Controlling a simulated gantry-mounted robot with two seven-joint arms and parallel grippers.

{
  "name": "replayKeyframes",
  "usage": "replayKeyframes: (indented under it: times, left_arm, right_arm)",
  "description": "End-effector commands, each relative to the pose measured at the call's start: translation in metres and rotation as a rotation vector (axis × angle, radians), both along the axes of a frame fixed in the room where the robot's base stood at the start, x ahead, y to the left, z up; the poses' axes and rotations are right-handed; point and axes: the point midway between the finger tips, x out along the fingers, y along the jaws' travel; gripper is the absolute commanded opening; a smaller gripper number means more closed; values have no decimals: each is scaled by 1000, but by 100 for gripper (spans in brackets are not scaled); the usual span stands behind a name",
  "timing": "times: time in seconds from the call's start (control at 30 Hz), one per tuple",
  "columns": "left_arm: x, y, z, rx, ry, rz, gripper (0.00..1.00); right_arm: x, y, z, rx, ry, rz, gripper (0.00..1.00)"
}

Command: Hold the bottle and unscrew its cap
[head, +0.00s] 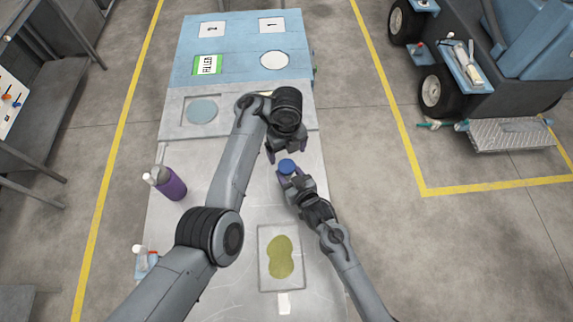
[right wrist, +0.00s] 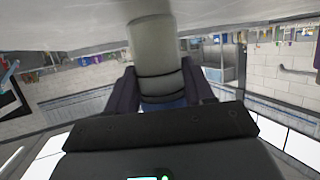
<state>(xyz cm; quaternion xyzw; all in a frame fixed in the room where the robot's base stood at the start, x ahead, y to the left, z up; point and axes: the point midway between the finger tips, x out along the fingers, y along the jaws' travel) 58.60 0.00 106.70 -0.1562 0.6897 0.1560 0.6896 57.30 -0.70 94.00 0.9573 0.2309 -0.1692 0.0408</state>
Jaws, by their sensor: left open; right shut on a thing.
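The bottle (right wrist: 153,45) is a pale grey cylinder with dark bands in the right wrist view, which looks upside down. Its blue cap (head: 286,166) shows from above in the head view, and the arm and gripper hide most of the body there. My right gripper (head: 290,181) is shut on the bottle, with one finger on each side of it in the right wrist view (right wrist: 163,88). My left gripper (head: 287,152) is open and empty just behind the cap in the head view, its fingers pointing down. I cannot tell its exact height above the cap.
A purple bottle with a white cap (head: 172,184) stands at the table's left edge. A small white-topped item (head: 141,252) is nearer on that edge. A tray (head: 263,284) with a yellow-green patch lies in front. A blue board (head: 240,63) with labels is at the back.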

Motion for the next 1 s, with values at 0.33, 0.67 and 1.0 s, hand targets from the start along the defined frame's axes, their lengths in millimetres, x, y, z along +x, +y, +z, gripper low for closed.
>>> replayKeyframes:
  times: [0.33, 0.67, 1.0]
  left_arm:
    - [22, 3, 26, -9, -10, -85, 89]
    - [20, 3, 27, -16, -33, 9, 89]
    - [0, 0, -12, 1, 0, 27, 89]
  right_arm:
    - [0, 0, 0, 0, 1, 0, 0]
    - [0, 0, 0, 0, 0, 0, 0]
    - [0, 0, 0, 0, 1, 0, 0]
